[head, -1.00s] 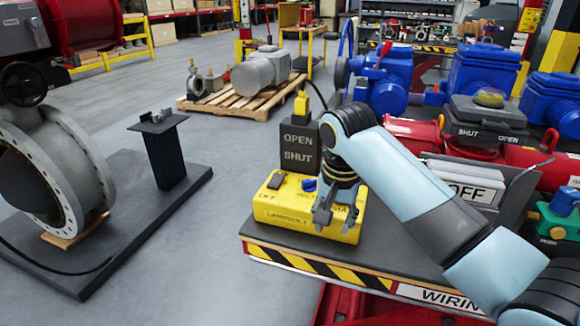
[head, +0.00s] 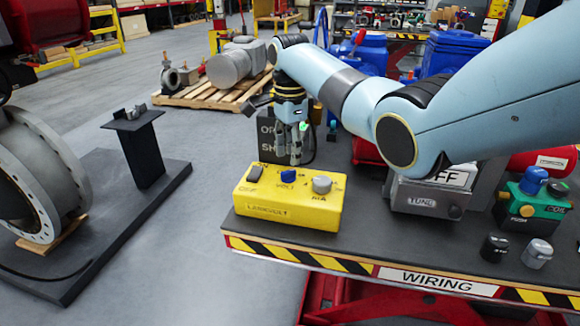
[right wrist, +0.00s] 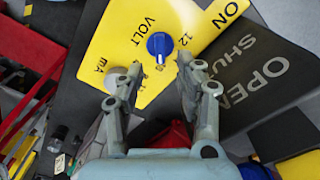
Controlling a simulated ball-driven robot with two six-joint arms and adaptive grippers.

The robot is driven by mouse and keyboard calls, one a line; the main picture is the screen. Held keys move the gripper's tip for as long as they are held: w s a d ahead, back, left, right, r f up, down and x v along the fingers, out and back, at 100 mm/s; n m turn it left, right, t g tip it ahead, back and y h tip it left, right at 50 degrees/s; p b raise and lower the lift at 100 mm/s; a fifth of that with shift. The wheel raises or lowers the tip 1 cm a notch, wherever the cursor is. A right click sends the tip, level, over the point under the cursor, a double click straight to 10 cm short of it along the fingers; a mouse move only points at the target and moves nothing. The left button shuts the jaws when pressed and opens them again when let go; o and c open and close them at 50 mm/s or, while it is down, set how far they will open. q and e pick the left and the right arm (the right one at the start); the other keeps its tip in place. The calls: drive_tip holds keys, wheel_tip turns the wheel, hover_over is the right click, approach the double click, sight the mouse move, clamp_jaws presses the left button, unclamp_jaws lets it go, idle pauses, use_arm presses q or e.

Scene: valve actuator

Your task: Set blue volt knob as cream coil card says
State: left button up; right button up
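The blue volt knob (head: 289,176) sits in the middle of the top of the yellow box (head: 290,214). In the right wrist view the blue knob (right wrist: 159,46) shows a white pointer mark, with "VOLT" and "12" printed beside it. My right gripper (head: 295,158) points down just above and behind the knob in the head view. In the right wrist view the gripper (right wrist: 157,64) has its fingers apart with nothing between them, apparently not touching the knob. I cannot make out a cream coil card. My left gripper is not in view.
The dark OPEN/SHUT board (right wrist: 262,83) stands close behind.

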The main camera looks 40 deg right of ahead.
sight(290, 171)
drive_tip(key=shift+f, duration=2.35)
drive_tip(key=shift+c, duration=0.4)
clamp_jaws()
